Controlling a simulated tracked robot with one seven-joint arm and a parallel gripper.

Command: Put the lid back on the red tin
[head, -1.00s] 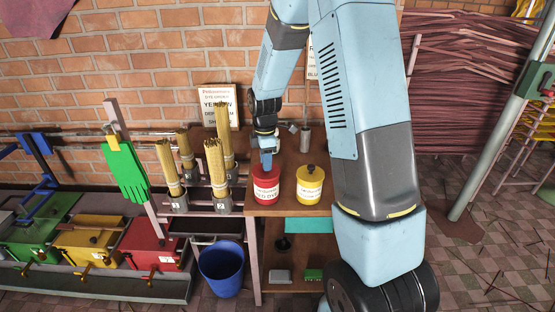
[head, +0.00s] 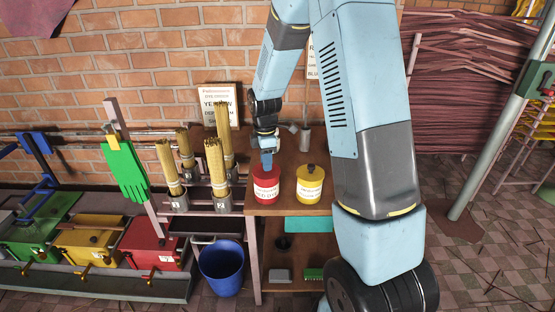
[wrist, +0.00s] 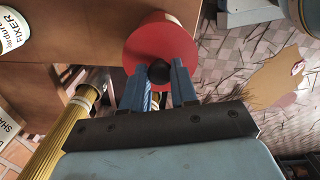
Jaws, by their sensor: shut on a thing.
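The red tin (head: 266,188) stands upright at the left front of the brown table, with a pale label. My gripper (head: 266,166) points down right above it. In the wrist view my gripper (wrist: 159,80) is shut on the black knob of the red lid (wrist: 160,43). The lid looks centred over the tin, at or very near its rim. I cannot tell whether it is fully seated, as the lid hides the rim from above.
A yellow tin (head: 309,185) with a dark knob stands close to the right. Bundles of yellow sticks (head: 216,170) stand to the left. A grey cup (head: 305,138) is behind. A blue bucket (head: 222,268) is on the floor. The wrist view shows a white labelled container (wrist: 12,38).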

